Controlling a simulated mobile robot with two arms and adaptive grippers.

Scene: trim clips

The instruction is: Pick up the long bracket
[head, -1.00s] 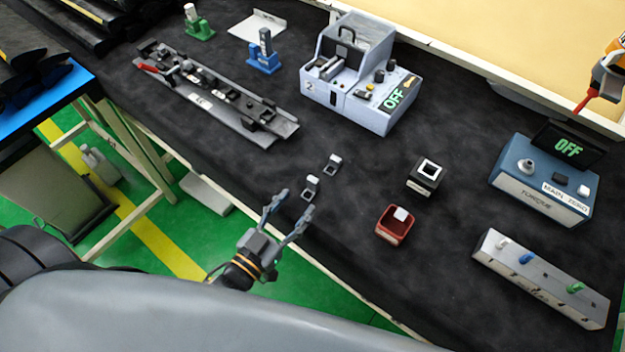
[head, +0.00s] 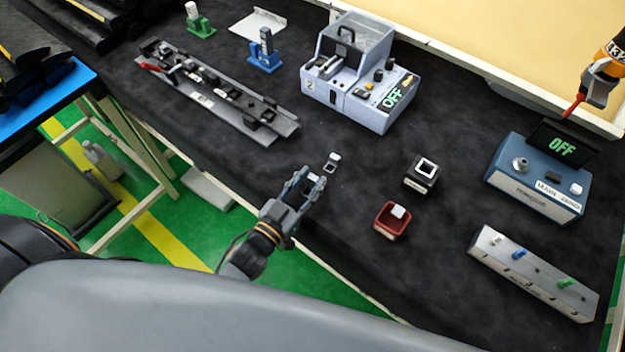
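My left gripper (head: 311,176) is at the near edge of the dark bench. Its two grey fingers are apart, on either side of a small black-and-white piece (head: 310,187). The fingers partly hide this piece, and I cannot tell whether they touch it. A second small black-and-white piece (head: 332,161) lies on the mat just beyond the fingertips. I cannot tell from its shape which piece is the long bracket.
A red tray (head: 383,229) with a white piece and a black block (head: 421,173) stand right of the gripper. A grey fixture rail (head: 222,117) lies at upper left. A grey machine (head: 345,110) reads OFF. An orange tool (head: 614,50) hangs at upper right.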

